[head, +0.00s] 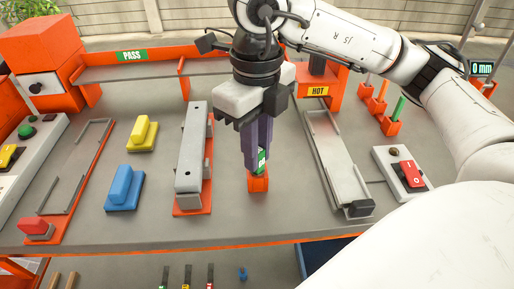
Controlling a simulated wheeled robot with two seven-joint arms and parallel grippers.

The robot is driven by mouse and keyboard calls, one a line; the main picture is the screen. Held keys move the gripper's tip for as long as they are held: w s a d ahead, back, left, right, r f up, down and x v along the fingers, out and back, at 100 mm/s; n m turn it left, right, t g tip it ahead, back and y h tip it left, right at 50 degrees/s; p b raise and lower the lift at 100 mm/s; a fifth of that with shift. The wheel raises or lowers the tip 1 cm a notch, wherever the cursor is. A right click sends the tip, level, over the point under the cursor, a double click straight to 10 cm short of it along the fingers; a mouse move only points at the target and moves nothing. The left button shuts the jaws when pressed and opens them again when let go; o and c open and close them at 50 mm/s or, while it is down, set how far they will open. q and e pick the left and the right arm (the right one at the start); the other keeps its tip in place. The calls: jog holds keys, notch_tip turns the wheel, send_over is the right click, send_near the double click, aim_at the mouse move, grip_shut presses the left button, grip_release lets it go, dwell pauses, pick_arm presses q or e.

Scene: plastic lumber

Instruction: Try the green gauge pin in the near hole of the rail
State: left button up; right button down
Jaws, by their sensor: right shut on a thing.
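The rail (190,150) is a long grey bar on an orange base, left of centre. Small dark spots show on its top toward the far and near ends. My right gripper (259,163) points down to the right of the rail, shut on the green gauge pin (263,157), of which a green and white part shows between the fingers. The pin's lower end is at a small orange holder (258,184) on the table; I cannot tell whether it is inside it. My left gripper is not in view.
Yellow (142,134) and blue (124,188) blocks stand left of the rail. A grey tray-like channel (337,165), a red switch (409,174) and several orange holders with sticks (391,125) stand right. A PASS shelf (150,70) and HOT unit (318,91) are behind.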

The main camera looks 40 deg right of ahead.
dwell(0.3)
jog(key=c, duration=1.6)
grip_release()
jog(key=shift+r, duration=0.7)
notch_tip(320, 180, up, 8)
jog(key=shift+r+p, duration=0.1)
jog(key=shift+p, duration=1.05)
jog(key=shift+r, duration=0.35)
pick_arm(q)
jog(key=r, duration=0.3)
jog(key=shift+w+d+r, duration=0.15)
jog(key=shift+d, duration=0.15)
